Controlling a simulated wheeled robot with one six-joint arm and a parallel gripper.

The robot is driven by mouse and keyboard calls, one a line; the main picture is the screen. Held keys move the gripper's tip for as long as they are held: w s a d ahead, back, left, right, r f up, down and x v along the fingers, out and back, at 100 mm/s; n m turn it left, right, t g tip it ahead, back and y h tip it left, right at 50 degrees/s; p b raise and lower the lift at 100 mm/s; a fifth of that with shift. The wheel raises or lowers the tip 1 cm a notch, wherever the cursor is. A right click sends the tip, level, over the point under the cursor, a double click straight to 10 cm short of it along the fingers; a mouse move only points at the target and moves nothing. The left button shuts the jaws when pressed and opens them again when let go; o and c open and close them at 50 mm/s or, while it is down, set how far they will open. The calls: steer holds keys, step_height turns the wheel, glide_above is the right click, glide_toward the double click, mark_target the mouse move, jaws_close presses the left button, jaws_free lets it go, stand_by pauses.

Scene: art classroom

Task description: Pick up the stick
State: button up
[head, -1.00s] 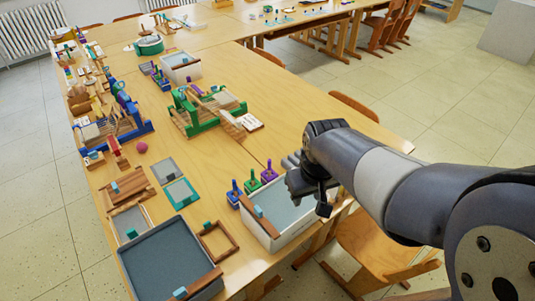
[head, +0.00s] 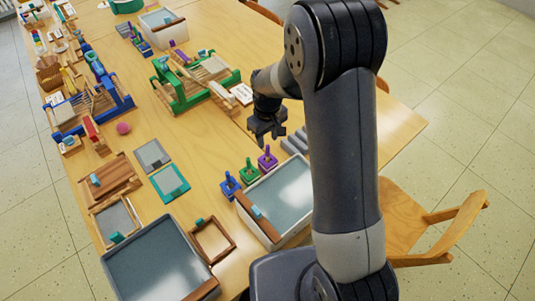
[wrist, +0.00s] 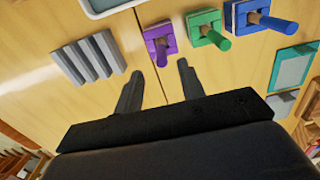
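My gripper (head: 268,132) hangs above the table beyond the three peg blocks. In the wrist view my gripper (wrist: 160,72) has its two fingers apart with nothing between them. A purple block with a round peg (wrist: 160,46) is just ahead of the fingertips, apart from them. A green block with a peg (wrist: 208,30) and a blue one (wrist: 262,18) stand beside it. I cannot tell which thing is the stick. A wooden bar (head: 261,222) lies across the rim of the near white tub.
A grey ribbed block (wrist: 88,58) lies left of the purple block. The white tub (head: 291,182) and a dark tray (head: 165,265) are in front. A green wooden frame (head: 180,95) stands behind.

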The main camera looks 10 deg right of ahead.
mark_target(268, 152)
steer(key=shift+s+f+p, duration=0.15)
steer(key=shift+f+p, duration=0.3)
steer(key=shift+f, duration=1.3)
steer(key=shift+s+f+p, duration=0.15)
steer(key=shift+f+p, duration=0.25)
steer(key=shift+f, duration=1.3)
steer(key=shift+c, duration=0.5)
jaws_close()
